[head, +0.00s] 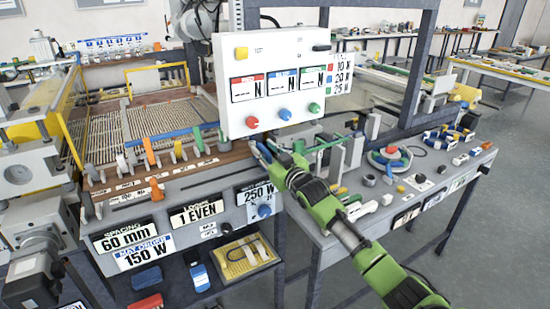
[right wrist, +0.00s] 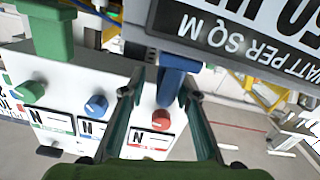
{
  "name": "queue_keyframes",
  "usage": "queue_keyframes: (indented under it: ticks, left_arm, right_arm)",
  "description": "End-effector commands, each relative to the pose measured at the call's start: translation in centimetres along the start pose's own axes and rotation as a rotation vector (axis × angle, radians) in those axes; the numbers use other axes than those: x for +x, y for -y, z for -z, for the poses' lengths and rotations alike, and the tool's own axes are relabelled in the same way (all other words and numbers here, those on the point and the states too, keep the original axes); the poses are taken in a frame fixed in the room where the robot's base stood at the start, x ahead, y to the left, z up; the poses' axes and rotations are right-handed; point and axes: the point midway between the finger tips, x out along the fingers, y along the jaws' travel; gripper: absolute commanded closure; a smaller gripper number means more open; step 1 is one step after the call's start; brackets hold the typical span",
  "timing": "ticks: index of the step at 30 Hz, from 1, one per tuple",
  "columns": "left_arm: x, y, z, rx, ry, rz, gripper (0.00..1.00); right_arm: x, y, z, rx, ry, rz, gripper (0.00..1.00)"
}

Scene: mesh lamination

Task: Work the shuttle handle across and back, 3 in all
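My right gripper (head: 261,151) is at the front edge of the machine, below the white control panel (head: 275,80). In the right wrist view my right gripper (right wrist: 160,95) has its two fingers spread apart. A blue upright piece (right wrist: 178,68) shows between and just beyond the fingertips; I cannot tell whether they touch it. Whether this piece is the shuttle handle is not clear. My left gripper is not in view.
The panel has red (head: 252,122), blue (head: 284,114) and green (head: 314,108) knobs close above my gripper. A black 250 W sign (head: 256,192) is below it. A green block (right wrist: 45,30) is beside the blue piece. The right bench holds many small parts.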

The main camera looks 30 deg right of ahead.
Motion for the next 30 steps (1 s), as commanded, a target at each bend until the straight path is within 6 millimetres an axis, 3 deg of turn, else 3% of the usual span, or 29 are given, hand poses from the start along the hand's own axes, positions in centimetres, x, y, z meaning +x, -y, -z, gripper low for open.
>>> queue_keyframes:
  ticks: [18, 30]
  left_arm:
    - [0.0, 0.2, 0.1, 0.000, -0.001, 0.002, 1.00]
    - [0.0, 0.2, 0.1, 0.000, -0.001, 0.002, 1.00]
  right_arm:
    - [-10.0, -0.3, -0.1, -0.002, 0.001, -0.003, 0.71]
    - [-11.2, -0.4, 0.0, -0.002, 0.000, -0.004, 0.71]
